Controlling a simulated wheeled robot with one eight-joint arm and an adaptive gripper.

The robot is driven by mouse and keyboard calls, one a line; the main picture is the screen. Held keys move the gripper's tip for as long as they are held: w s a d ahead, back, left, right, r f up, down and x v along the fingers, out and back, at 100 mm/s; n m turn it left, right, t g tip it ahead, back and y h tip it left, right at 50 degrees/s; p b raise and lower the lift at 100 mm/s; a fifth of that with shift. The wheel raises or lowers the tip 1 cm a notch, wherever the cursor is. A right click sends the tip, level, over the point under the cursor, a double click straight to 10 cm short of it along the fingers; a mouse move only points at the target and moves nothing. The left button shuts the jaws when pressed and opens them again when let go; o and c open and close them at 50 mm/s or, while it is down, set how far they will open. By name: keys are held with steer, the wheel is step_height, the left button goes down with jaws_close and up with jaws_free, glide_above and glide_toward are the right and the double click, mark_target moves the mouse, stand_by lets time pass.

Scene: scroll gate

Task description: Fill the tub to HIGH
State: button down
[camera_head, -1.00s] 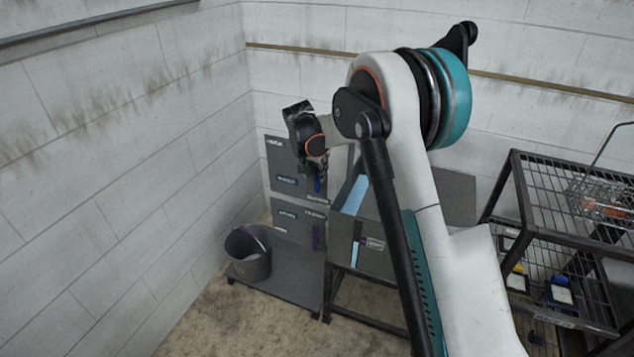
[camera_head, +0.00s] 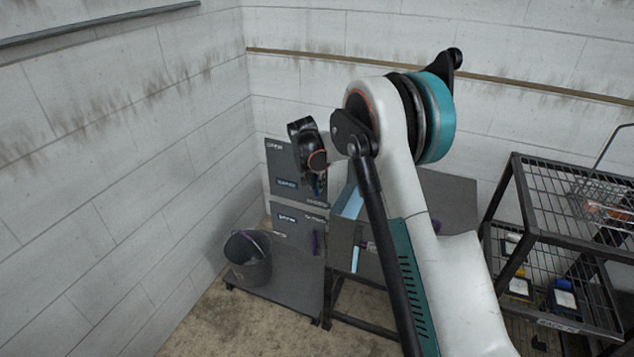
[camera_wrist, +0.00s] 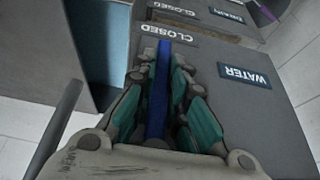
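A grey upper panel (camera_head: 284,165) stands by the back corner; in the wrist view its face (camera_wrist: 235,110) bears a "WATER" label (camera_wrist: 245,75) and a "CLOSED" label (camera_wrist: 166,33). A long blue handle (camera_wrist: 160,90) sticks out from it. My gripper (camera_wrist: 163,62) has its fingers on both sides of this handle, very close against it, and seems shut on it. In the head view my gripper (camera_head: 317,183) is small and partly hidden at the panel. The grey tub (camera_head: 372,262) stands on a dark frame, with light blue inside and a light-blue upright strip (camera_head: 355,258); its level marks cannot be read.
A lower panel (camera_head: 290,225) has a purple handle (camera_head: 316,242). A dark bucket (camera_head: 248,258) stands on a low grey platform (camera_head: 290,294). A wire rack (camera_head: 515,230) with a basket and small items is at right. Walls close off left and back; floor at front left is clear.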

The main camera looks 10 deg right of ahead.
steer(key=shift+a+y, duration=0.1)
steer(key=shift+y, duration=0.2)
steer(key=shift+w+a+r+m+t+y+b, duration=0.45)
steer(key=shift+a+t+y, duration=0.25)
steer(key=shift+t+y, duration=0.5)
steer(key=shift+w+a+r+m+t+y+b, duration=0.35)
steer(key=shift+w+a+r+t+y+b, duration=0.25)
steer(key=shift+t+y, duration=0.55)
steer(key=shift+w+a+r+m+t+y+b, duration=0.4)
steer(key=shift+a+t+y, duration=0.5)
steer(key=shift+y, duration=0.45)
steer(key=shift+w, duration=0.15)
steer(key=c, duration=1.6)
jaws_free()
steer(key=shift+d, duration=0.15)
